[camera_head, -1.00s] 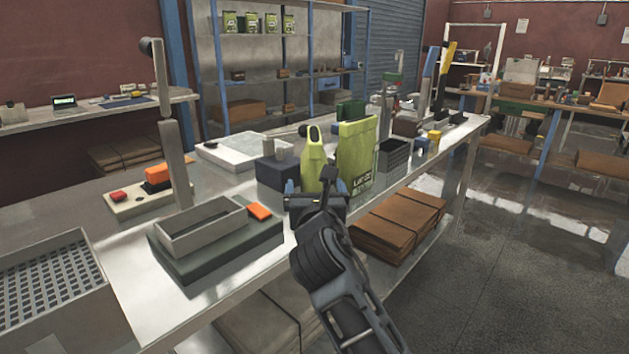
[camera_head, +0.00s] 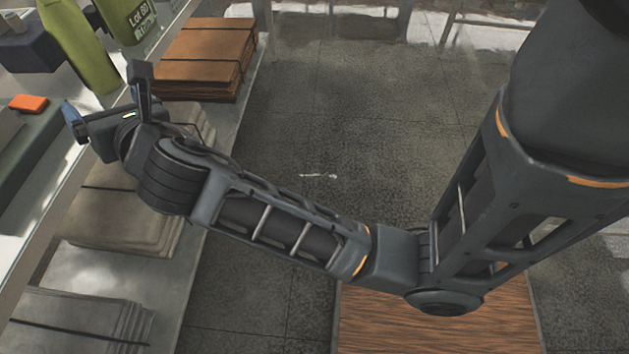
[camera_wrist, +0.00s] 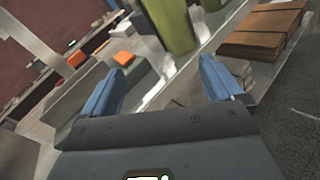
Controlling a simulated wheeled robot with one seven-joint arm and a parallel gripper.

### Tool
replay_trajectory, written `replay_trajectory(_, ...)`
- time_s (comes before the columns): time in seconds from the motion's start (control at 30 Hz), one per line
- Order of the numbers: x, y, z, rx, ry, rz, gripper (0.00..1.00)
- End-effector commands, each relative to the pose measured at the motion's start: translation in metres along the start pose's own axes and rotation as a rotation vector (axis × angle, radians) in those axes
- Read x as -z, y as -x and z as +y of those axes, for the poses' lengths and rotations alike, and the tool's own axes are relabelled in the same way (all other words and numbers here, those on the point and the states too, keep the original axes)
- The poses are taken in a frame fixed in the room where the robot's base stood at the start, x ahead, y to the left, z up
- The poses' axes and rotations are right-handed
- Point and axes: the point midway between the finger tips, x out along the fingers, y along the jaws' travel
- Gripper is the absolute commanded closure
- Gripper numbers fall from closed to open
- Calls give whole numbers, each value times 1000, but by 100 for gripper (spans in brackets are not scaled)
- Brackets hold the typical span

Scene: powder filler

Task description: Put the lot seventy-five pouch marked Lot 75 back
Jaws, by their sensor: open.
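No pouch that I can read as Lot 75 is in view. A green pouch (camera_head: 128,18) stands on the bench at the top left of the head view; its label seems to read Lot 80. A plain green, narrower item (camera_head: 78,45) stands just left of it and also shows in the wrist view (camera_wrist: 172,24). My gripper (camera_head: 100,108) is open and empty, out by the bench's front edge, near side of the green items and apart from them. In the wrist view its two blue fingers (camera_wrist: 160,70) are spread with nothing between them.
Strapped brown flat stacks (camera_head: 205,55) lie on the right, beyond my gripper. Grey stacks (camera_head: 125,215) lie on the lower shelf under the bench. An orange block (camera_head: 29,103) and a dark blue box (camera_head: 28,50) are on the bench. The floor (camera_head: 320,130) right of the bench is open.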

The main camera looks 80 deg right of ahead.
Motion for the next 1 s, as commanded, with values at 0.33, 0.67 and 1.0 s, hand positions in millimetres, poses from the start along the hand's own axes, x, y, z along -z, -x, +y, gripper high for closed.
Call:
replay_trajectory(0.33,97,138,-24,-124,-884,344,6)
replay_trajectory(0.67,105,265,-65,32,-1750,636,6)
replay_trajectory(1.0,61,344,-107,323,-2459,766,6)
